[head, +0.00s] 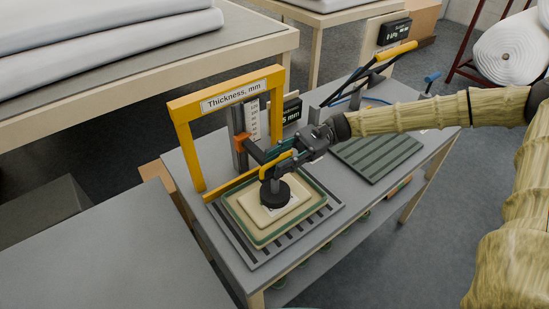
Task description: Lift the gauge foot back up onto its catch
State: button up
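The thickness gauge has a yellow frame (184,150) with a "Thickness, mm" sign across its top. A grey upright with a white scale (252,122) stands inside it, with an orange piece (241,143) partway up. The round black gauge foot (274,193) is down, on a pale square pad (254,213) in a green-rimmed tray (260,243). A yellow bar (272,168) shows just above the foot. My gripper (283,152) reaches in from the right, close to this bar. Its fingertips overlap the bar and gauge arm, so I cannot tell whether they grip it.
A dark digital readout (291,111) stands behind my gripper. A ribbed green plate (376,154) and a yellow-handled lever device (395,52) are on the right of the bench. A grey table (120,260) is at the front left. White wadding (110,50) lies on the back-left table.

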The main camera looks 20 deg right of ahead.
jog(key=shift+s+a, duration=0.25)
jog(key=shift+a, duration=0.45)
grip_shut()
notch_tip(320, 180, up, 10)
jog(key=p, duration=0.5)
jog(key=shift+w, duration=0.1)
jog(key=shift+r, duration=0.1)
